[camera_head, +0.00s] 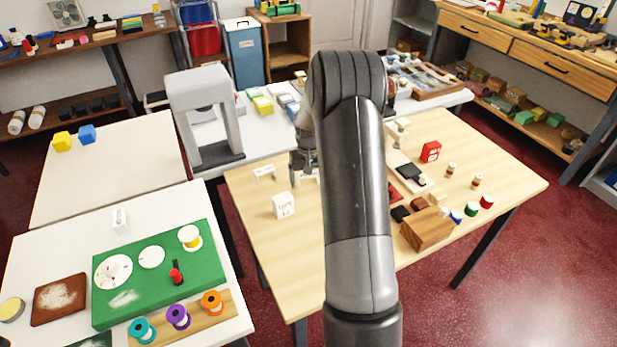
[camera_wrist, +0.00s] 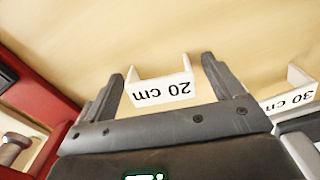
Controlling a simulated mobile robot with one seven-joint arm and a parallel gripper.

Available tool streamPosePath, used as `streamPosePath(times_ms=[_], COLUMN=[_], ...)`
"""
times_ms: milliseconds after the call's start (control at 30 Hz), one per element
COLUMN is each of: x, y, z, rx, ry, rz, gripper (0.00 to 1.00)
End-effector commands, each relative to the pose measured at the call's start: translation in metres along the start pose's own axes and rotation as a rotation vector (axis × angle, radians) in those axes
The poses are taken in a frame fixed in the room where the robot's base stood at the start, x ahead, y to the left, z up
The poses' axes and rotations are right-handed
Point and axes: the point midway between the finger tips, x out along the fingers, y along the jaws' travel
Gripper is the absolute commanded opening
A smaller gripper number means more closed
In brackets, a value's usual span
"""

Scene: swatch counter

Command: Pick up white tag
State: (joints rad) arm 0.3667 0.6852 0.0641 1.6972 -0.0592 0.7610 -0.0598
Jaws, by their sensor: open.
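A white tag (camera_wrist: 162,92) marked "20 cm" stands on the wooden table as a small bracket with raised ends. In the wrist view it sits between the two dark fingers of my gripper (camera_wrist: 163,68), with a small gap showing on each side. My gripper is open and holds nothing. In the head view my gripper (camera_head: 303,165) is low over the table, and the tag (camera_head: 309,179) shows just beside it, partly hidden by my arm. A second white tag (camera_wrist: 291,100) marked "30 cm" stands to the right in the wrist view; it also shows in the head view (camera_head: 264,173).
A white block (camera_head: 284,206) with lettering stands in front of the tags. A red-edged tray (camera_wrist: 50,125) lies at the left of the wrist view. A wooden block (camera_head: 428,230), a red block (camera_head: 431,151) and small bottles stand to the right. The table's left part is mostly clear.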

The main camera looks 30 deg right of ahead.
Motion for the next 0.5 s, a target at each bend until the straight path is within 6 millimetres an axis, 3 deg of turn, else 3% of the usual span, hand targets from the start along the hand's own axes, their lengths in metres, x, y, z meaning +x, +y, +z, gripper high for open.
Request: streamPosePath(times_ms=[100,500], x=[-0.0006,-0.0009], y=[0.0000,0.0000], z=[-0.0001,0.0000], rx=[0.000,0.000], ry=[0.000,0.000], rz=[0.000,0.000], gripper=[0.85,0.52])
